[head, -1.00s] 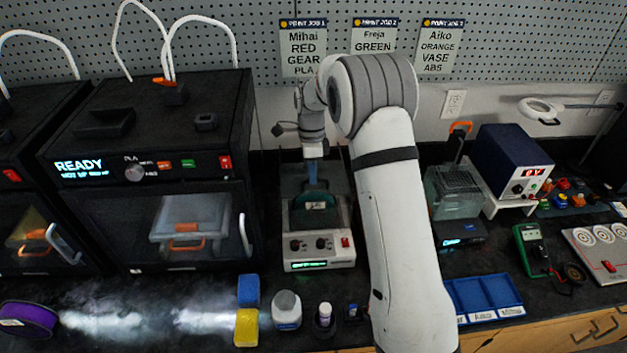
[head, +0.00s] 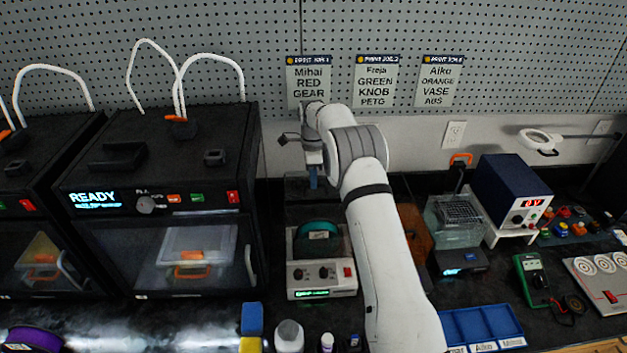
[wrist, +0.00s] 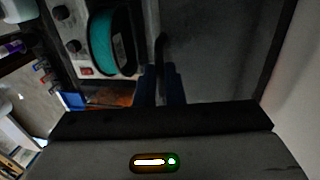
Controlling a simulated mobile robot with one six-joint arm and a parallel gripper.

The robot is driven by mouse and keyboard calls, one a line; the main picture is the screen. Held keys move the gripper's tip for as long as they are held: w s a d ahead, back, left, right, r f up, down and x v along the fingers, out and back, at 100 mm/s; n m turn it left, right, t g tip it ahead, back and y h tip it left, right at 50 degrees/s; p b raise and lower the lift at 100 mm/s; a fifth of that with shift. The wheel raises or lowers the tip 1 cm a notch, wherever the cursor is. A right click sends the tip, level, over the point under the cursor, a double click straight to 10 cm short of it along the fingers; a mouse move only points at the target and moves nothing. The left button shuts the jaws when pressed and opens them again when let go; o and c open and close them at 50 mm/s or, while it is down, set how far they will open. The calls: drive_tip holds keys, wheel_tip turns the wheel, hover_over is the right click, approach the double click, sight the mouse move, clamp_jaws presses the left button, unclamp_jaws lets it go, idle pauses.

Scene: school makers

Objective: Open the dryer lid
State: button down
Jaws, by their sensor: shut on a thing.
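The dryer (head: 322,281) is a light grey box with two dark knobs, a red switch and a green display, on the bench in the head view. A teal spool (head: 318,240) sits in it, uncovered from above; the spool also shows in the wrist view (wrist: 101,42). The dark lid (wrist: 215,50) fills the middle of the wrist view and appears raised at the dryer's back. My gripper (head: 313,180) is behind and above the spool. Its blue fingers (wrist: 159,82) are shut on the lid's dark handle (wrist: 161,52). My wrist partly hides the lid in the head view.
A black printer (head: 165,200) stands close to the dryer's left. Small bottles (head: 289,337) stand in front. The pegboard wall is close behind.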

drive_tip(key=c, duration=1.5)
unclamp_jaws()
drive_tip(key=shift+r, duration=0.1)
drive_tip(key=shift+w+r+b, duration=0.25)
drive_tip(key=shift+r, duration=1)
drive_tip(key=shift+w+r+b, duration=0.25)
drive_tip(key=shift+r, duration=1)
drive_tip(key=shift+w+r+b, duration=0.25)
drive_tip(key=shift+r, duration=1)
drive_tip(key=shift+r, duration=0.1)
